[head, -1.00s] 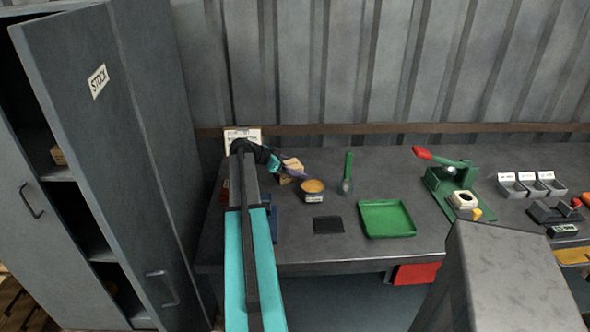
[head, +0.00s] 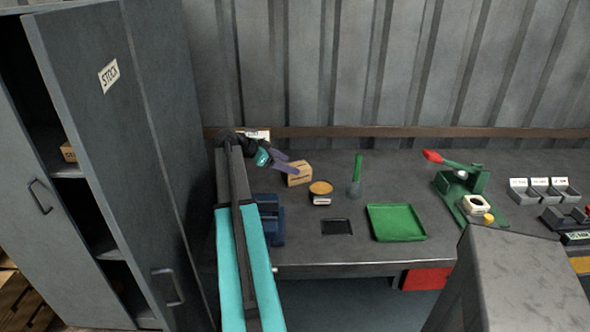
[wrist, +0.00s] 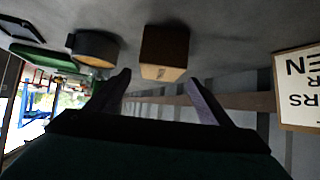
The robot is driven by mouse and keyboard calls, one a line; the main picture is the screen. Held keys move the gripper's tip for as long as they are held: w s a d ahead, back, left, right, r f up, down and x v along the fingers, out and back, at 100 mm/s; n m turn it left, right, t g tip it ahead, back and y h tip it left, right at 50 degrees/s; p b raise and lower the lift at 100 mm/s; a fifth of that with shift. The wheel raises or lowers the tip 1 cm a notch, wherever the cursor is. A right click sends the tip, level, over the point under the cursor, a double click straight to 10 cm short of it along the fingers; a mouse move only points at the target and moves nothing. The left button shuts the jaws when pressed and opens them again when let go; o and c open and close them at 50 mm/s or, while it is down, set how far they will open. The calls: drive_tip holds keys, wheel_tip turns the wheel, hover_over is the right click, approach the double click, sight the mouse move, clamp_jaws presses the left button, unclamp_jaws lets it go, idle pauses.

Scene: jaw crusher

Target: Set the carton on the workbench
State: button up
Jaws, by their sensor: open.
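A small brown carton (head: 299,173) stands on the workbench (head: 330,255) toward its back left. In the wrist view the carton (wrist: 164,52) sits on the bench surface, beyond the gap between my fingertips. My gripper (head: 288,163) is just left of the carton in the head view. It also shows in the wrist view (wrist: 158,82), with both purple fingers spread apart and nothing between them. The carton looks apart from the fingers.
A round pot with an orange top (head: 321,188) stands right of the carton. A sign (wrist: 297,88) stands nearby. The stock cabinet (head: 95,130) is at left.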

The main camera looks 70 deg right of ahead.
sight(303, 169)
drive_tip(key=shift+v, duration=1.75)
drive_tip(key=shift+s+d+f, duration=0.1)
drive_tip(key=shift+p+x, duration=0.95)
drive_tip(key=shift+x, duration=4.8)
